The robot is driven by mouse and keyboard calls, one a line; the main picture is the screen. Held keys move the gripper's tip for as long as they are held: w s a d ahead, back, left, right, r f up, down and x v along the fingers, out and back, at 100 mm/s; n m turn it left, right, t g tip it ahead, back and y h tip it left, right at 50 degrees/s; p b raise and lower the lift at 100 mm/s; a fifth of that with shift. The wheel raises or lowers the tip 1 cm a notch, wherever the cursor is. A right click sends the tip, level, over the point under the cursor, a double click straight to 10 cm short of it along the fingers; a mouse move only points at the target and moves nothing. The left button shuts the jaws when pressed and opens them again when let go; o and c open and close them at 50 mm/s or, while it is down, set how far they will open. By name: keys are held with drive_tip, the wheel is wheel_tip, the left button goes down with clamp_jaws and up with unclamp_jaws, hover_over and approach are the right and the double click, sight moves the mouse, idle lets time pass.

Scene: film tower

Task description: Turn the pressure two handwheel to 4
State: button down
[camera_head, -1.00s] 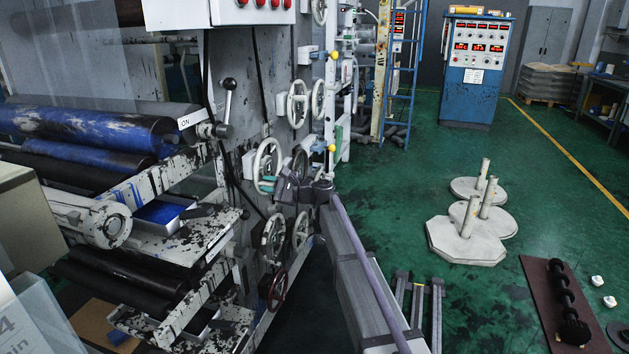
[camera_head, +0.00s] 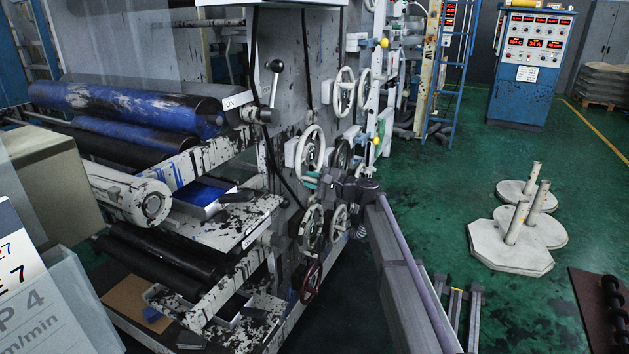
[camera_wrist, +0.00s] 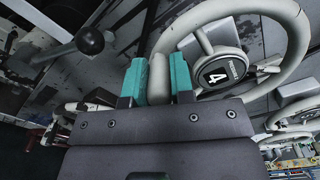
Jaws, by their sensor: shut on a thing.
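A pale handwheel (camera_head: 299,148) stands on the side of the grey machine in the head view. In the wrist view the same wheel (camera_wrist: 299,38) fills the upper right. Its black hub plate (camera_wrist: 221,72) shows a white 4; the smaller lettering is too small to read. My gripper (camera_wrist: 157,82) has teal fingers shut on a pale part of the wheel at its near left side. In the head view my gripper (camera_head: 313,180) is at the wheel's lower edge, and the arm partly hides what lies behind it.
Other handwheels are close by: one above (camera_head: 344,92), one below (camera_head: 311,229) and a dark red one (camera_head: 311,281) lower down. A lever with a black knob (camera_head: 274,84) is left of the wheel. Concrete bases (camera_head: 510,246) stand on the green floor at right.

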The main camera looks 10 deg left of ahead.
drive_tip(key=c, duration=1)
unclamp_jaws()
drive_tip(key=v, duration=1.1)
drive_tip(key=shift+a, duration=0.1)
drive_tip(key=s+d+f+n+g+h, duration=0.45)
drive_tip(key=s+f+n+h, duration=0.2)
drive_tip(key=s+f, duration=0.6)
drive_tip(key=s+d+f+n+h, duration=0.1)
drive_tip(key=s+d+f+h, duration=0.1)
drive_tip(key=s+d+h, duration=0.65)
drive_tip(key=s+d+f+n+h, duration=0.1)
drive_tip(key=s+d+f+h, duration=0.2)
drive_tip(key=s+d, duration=1)
drive_tip(key=s+a+r+p, duration=0.1)
drive_tip(key=a+r+p, duration=0.2)
drive_tip(key=r+p, duration=1.9)
drive_tip(key=shift+s+r+y, duration=0.25)
drive_tip(key=shift+r+y, duration=0.05)
drive_tip(key=shift+r, duration=0.05)
